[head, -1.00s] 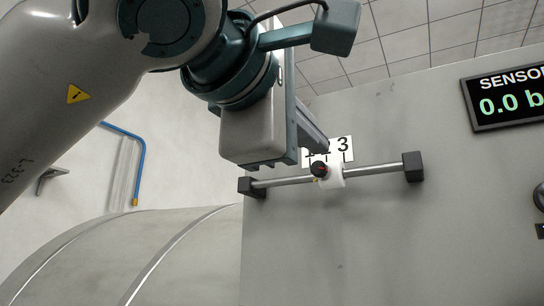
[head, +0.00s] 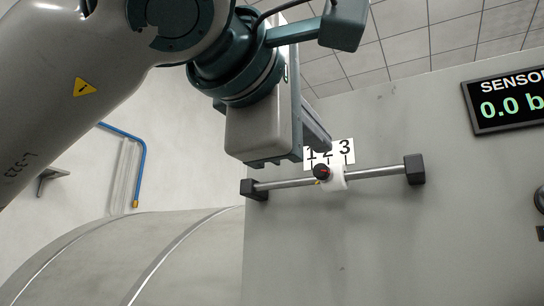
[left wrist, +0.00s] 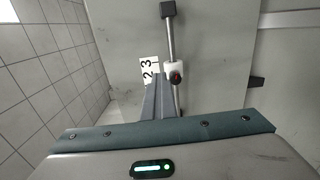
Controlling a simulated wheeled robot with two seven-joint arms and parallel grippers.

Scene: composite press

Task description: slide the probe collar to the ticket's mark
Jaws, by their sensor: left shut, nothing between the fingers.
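The white probe collar (head: 337,178) sits on a slanted metal rod (head: 375,171), right of the rod's middle. A black knob (head: 321,171) with a red mark is on its left side. A white scale plate (head: 346,158) numbered 1, 2, 3 is just above; the collar lies below about 2 to 3. My left gripper (head: 323,144) is shut and empty, its fingers in front of the plate's upper left, above the knob. In the left wrist view, the closed fingers (left wrist: 160,80) end beside the collar (left wrist: 171,68); contact cannot be told. The ticket and my right gripper are not in view.
Dark end blocks (head: 414,169) hold the rod on a grey panel (head: 350,245). A sensor display (head: 508,98) reading 0.0 is at the upper right. A blue pipe (head: 141,165) is on the left. The panel below the rod is clear.

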